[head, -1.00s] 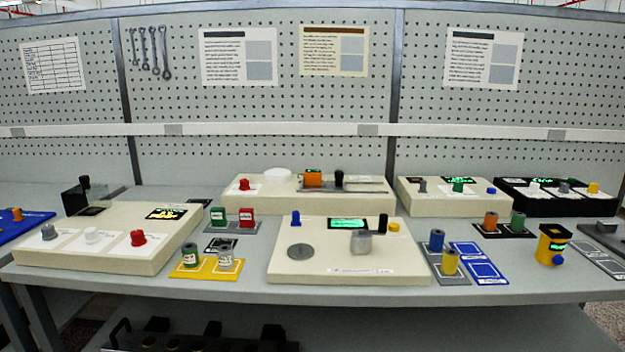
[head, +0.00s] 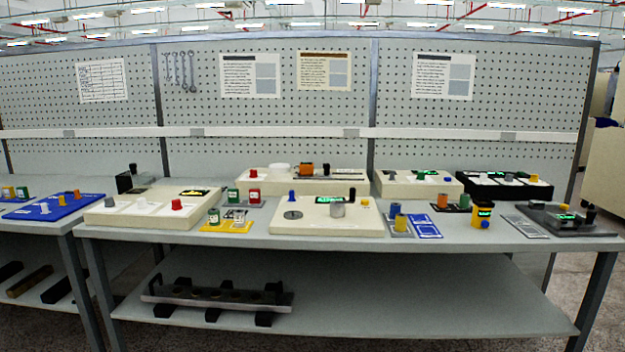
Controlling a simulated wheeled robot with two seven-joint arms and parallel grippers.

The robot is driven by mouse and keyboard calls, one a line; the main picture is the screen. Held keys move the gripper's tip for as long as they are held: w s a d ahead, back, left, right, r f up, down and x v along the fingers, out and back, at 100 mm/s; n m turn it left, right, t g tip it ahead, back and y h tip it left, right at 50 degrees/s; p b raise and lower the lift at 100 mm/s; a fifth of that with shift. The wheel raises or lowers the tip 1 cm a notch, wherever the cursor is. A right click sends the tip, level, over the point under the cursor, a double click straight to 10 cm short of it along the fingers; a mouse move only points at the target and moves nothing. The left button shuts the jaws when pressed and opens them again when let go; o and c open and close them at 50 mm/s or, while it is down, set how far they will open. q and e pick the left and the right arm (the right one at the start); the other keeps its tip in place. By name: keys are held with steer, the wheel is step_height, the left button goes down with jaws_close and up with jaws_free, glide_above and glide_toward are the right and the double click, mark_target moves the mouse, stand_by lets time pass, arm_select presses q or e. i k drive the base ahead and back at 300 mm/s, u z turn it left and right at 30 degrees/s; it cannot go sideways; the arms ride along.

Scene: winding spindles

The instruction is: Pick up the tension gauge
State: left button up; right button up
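A small upright yellow device with a dark top, a green lit display and a blue knob (head: 482,214) stands near the front edge at the right of the grey bench. It looks like the tension gauge, though no label on it can be read. It stands free between a blue-marked mat and a grey marked mat. Neither of my grippers shows in the head view.
The bench (head: 290,243) carries a cream winder box (head: 325,222) left of the yellow device. A blue mat (head: 425,226) and a dark machine (head: 565,218) flank it. A lower shelf (head: 400,290) holds a black rack (head: 215,294).

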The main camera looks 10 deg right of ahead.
mark_target(306, 169)
steer(key=u, duration=1.05)
steer(key=i, duration=1.05)
steer(key=z, duration=0.25)
